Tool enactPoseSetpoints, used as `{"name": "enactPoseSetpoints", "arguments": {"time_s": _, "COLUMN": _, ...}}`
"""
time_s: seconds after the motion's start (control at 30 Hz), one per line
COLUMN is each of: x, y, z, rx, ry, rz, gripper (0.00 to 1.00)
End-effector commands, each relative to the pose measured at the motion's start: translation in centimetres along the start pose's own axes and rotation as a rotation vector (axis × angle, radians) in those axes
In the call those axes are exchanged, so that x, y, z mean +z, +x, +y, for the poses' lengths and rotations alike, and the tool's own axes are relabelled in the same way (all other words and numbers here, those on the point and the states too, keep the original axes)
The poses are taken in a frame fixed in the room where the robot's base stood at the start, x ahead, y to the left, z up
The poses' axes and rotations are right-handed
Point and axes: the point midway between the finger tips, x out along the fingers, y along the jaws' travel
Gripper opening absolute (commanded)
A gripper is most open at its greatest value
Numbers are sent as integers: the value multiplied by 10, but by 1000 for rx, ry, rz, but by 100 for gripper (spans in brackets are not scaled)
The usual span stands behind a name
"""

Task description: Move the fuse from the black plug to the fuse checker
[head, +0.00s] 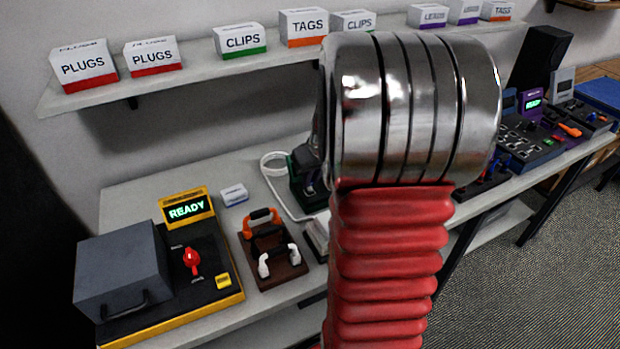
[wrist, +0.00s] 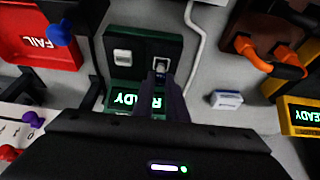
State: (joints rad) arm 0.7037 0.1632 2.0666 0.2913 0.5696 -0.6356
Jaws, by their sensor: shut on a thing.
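My gripper (wrist: 161,78) is shut on a small pale-tipped thing (wrist: 160,66), which looks like the fuse. The fingers hide most of it. They are over a dark green unit with a lit READY screen, which looks like the fuse checker (wrist: 108,42). I cannot tell whether the held piece touches it. In the head view the same green unit (head: 298,190) shows at the edge of my arm, which hides most of it and my gripper.
A yellow-edged tester (head: 230,298) with a READY screen and a brown rack (head: 284,278) of orange and white cables stand on the left. A white cable (wrist: 196,40) runs beside the green unit. A red FAIL bin (wrist: 35,42) shows in the wrist view.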

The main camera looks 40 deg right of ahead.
Motion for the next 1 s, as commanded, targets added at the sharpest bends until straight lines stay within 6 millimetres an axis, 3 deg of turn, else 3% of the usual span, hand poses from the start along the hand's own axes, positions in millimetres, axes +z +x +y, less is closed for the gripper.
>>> {"name": "enactPoseSetpoints", "arguments": {"time_s": 1.0, "x": 2, "y": 6, "z": 0, "rx": 0, "ry": 0, "rz": 0, "gripper": 0}}
